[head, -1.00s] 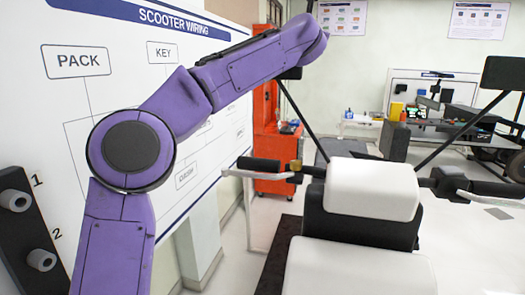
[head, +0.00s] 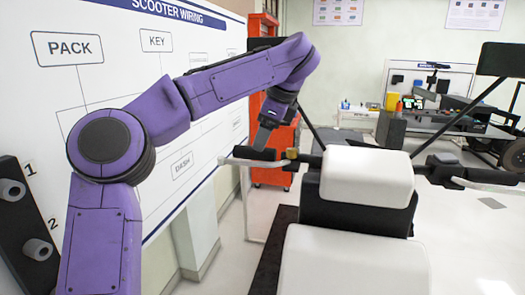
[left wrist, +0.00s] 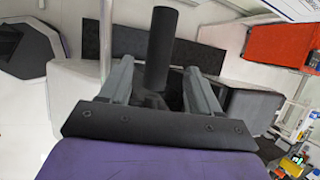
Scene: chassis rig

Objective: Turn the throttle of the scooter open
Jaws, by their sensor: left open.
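The scooter's handlebar runs across the head view behind a white body panel (head: 365,174). Its left-hand dark grip (head: 249,154) has a pale lever (head: 238,161) beside it; another dark grip (head: 490,176) is at the right. Which one is the throttle is not marked. My left gripper (head: 264,140) points down at the left-hand grip from above. In the left wrist view, the left gripper (left wrist: 162,85) is open, and the dark cylinder of the grip (left wrist: 161,45) shows between its two grey fingers. Whether they touch it I cannot tell. My right gripper is not seen.
A white wiring board (head: 100,90) stands along the left, close to my left arm. A dark post with grey pegs (head: 22,215) is at the near left. A red cabinet (head: 270,172) stands behind the left grip. A mirror (head: 505,59) rises at the right.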

